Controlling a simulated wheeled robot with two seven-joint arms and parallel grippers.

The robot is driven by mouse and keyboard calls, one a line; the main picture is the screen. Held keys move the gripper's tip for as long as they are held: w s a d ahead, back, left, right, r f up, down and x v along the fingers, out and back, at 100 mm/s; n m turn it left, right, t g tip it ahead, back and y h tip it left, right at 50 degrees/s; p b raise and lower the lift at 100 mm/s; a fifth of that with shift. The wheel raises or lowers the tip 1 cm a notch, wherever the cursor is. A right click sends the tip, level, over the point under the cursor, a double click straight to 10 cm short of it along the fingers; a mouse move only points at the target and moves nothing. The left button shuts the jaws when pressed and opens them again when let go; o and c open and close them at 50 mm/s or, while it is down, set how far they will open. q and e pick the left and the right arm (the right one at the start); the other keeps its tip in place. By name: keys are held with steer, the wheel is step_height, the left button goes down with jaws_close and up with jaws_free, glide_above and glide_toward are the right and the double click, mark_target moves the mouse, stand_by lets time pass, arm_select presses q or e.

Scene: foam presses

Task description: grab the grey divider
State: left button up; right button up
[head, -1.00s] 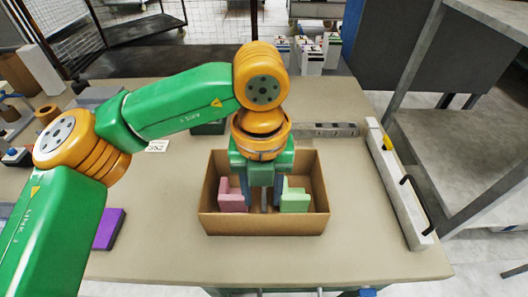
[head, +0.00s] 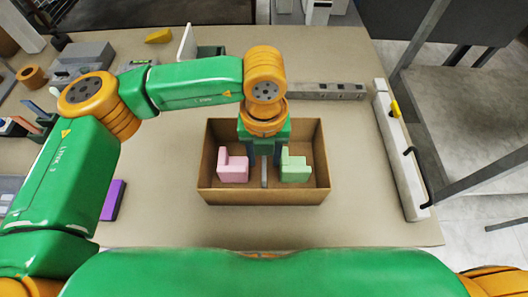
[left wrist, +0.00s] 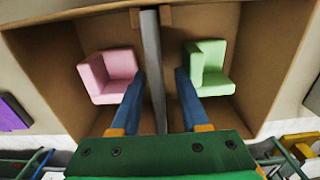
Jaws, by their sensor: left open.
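The grey divider (head: 264,173) stands upright in the middle of an open cardboard box (head: 225,198), between a pink foam piece (head: 233,172) and a green foam piece (head: 296,172). In the left wrist view the divider (left wrist: 152,60) runs away from me as a thin grey strip, with the pink foam (left wrist: 110,75) to its left and the green foam (left wrist: 210,70) to its right. My left gripper (left wrist: 158,78) is open above the box, one blue finger on each side of the divider, with gaps between fingers and divider. My right gripper is not seen.
The box walls surround the fingers. A purple block (head: 112,200) lies left of the box. A grey metal bar (head: 326,91) lies behind it, and a long pale rail (head: 398,150) runs along the table's right edge. The tabletop (head: 355,190) right of the box is clear.

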arm_select(q)
steer(key=shift+s, duration=0.1)
jaws_close()
